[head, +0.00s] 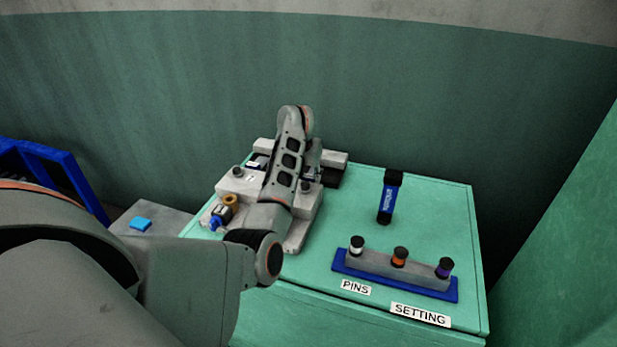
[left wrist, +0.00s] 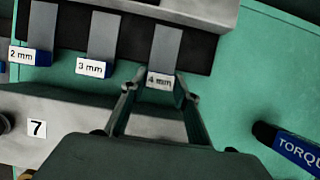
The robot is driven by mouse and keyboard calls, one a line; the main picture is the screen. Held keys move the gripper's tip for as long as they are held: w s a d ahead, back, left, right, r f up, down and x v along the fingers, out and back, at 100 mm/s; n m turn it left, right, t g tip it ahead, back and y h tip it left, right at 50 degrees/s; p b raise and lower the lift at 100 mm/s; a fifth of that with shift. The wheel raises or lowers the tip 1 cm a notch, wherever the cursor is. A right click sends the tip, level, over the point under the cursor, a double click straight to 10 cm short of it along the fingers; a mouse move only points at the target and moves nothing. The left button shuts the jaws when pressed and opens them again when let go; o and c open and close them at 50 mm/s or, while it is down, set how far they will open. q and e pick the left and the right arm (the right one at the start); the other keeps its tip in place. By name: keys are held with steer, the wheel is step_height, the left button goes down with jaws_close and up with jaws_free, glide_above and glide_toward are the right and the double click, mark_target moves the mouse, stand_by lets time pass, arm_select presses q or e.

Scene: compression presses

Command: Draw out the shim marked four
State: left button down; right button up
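The shim marked 4 mm (left wrist: 160,80) is a grey strip with a white-labelled end, set in a dark slotted holder (left wrist: 191,52) at the top of the left wrist view. My left gripper (left wrist: 157,88) is open, with its fingertips on either side of the labelled end; I cannot tell whether they touch it. The shims marked 3 mm (left wrist: 92,68) and 2 mm (left wrist: 30,56) sit to the left in the same holder. In the head view my left arm reaches over the grey press (head: 237,184) and hides most of the shims. My right gripper is not in view.
A grey block marked 7 (left wrist: 62,132) lies below the shims. A pin rack with a blue base (head: 400,281) holds three capped pins near the front edge.

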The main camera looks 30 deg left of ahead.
arm_select(q)
steer(key=c, duration=1.5)
jaws_free()
steer(key=shift+s+d+f, duration=0.1)
steer(key=shift+s+f, duration=0.1)
steer(key=shift+r, duration=0.15)
steer(key=v, duration=1.2)
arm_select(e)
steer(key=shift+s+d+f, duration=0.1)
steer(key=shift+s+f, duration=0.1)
